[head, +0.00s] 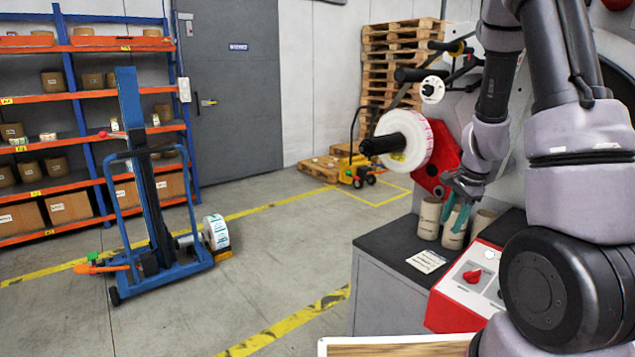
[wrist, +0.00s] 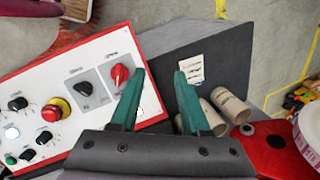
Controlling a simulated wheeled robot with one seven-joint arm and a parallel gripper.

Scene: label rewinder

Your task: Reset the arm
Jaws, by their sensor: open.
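My gripper (head: 456,212) points down over the dark-topped cabinet at the right of the head view, in front of the cardboard cores (head: 429,218). In the wrist view, my gripper (wrist: 160,80) has its two green fingers apart with nothing between them. Behind the gap lies the dark cabinet top (wrist: 158,52). The red knob (wrist: 119,75) of the control panel is just left of the left finger. The cores (wrist: 229,104) lie right of the right finger. My arm fills the right side of the head view.
The red and white control panel (head: 479,278) is close to my arm. A machine spindle holds a white label roll (head: 415,141). A blue lift trolley (head: 152,215) stands left, before shelves (head: 88,94). Pallets (head: 390,70) are stacked at the back. The mid floor is clear.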

